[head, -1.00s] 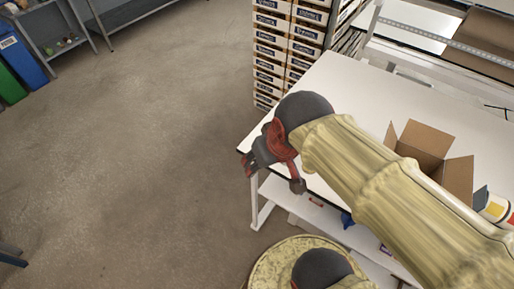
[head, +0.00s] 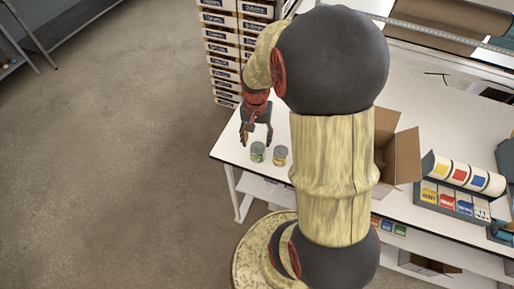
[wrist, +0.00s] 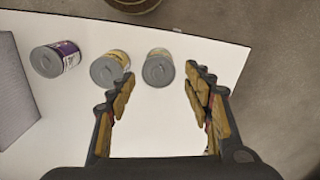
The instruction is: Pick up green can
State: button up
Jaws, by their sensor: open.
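The green can (head: 257,152) stands upright on the white table near its left edge. In the wrist view I take it to be the rightmost can (wrist: 158,68), seen mostly by its grey lid with little of its label showing. My gripper (head: 256,134) is open and empty above and just behind that can. In the wrist view, the gripper's fingers (wrist: 160,88) are spread wide, and the can lies between and just beyond the fingertips. I see no contact.
A yellow can (head: 280,155) stands right beside the green can; it also shows in the wrist view (wrist: 112,68). A purple-labelled can (wrist: 56,58) stands farther left there. An open cardboard box (head: 404,155) is on the table. Stacked boxes (head: 222,50) stand behind.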

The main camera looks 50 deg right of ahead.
aim_at(258, 147)
jog(key=shift+w+d+f+m, duration=0.3)
jog(key=shift+d+f+m, duration=0.1)
jog(key=shift+d, duration=0.1)
jog(key=shift+f, duration=0.25)
jog(key=f, duration=0.7)
jog(key=shift+s+a+f+b, duration=0.1)
jog(key=shift+s+f+b, duration=0.1)
jog(key=shift+b, duration=0.2)
jog(key=shift+c, duration=0.5)
jog(key=c, duration=0.9)
